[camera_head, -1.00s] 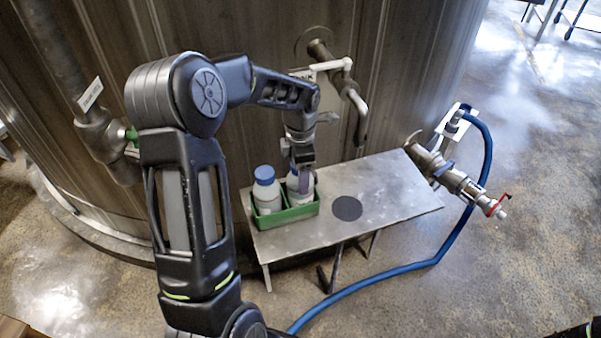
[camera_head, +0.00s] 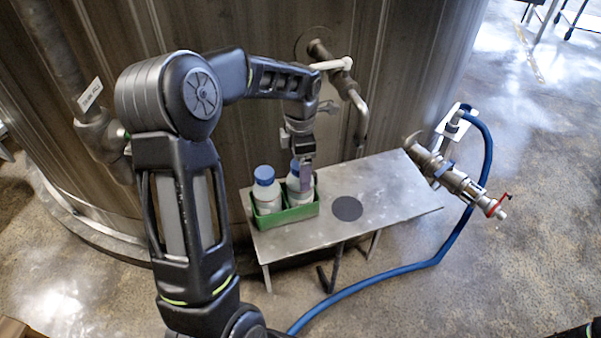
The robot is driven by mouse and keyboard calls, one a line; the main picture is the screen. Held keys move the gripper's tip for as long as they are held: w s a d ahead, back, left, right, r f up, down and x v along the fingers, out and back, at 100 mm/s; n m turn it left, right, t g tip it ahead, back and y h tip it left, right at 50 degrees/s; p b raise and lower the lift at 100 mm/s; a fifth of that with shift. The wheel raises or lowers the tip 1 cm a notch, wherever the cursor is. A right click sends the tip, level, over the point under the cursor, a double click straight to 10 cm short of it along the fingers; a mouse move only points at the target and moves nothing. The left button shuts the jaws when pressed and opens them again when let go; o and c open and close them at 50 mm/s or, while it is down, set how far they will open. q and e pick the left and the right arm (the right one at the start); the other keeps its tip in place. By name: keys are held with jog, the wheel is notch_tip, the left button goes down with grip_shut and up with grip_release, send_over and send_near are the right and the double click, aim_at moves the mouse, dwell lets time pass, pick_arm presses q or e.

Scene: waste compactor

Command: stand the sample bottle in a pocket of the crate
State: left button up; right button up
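The green crate (camera_head: 287,216) stands on the left end of the metal table. Two white bottles with blue caps are upright in its pockets. The left bottle (camera_head: 266,196) is in plain view. The right bottle (camera_head: 295,192) is partly hidden by my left gripper (camera_head: 306,184), which points down at its right front side. One finger shows against the bottle; the other is hidden, so I cannot tell whether the gripper is open or touching. Which bottle is the sample bottle is not clear. My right gripper is not in view.
The metal table (camera_head: 395,195) has a dark round mark (camera_head: 347,208) right of the crate and is otherwise clear. Behind it is the tank wall with a bent pipe and tap (camera_head: 352,90). A valve assembly (camera_head: 455,182) and a blue hose (camera_head: 440,250) are at the right.

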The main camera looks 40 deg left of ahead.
pick_arm(q)
notch_tip(320, 180, up, 9)
jog(key=shift+r, duration=0.1)
dwell(0.7)
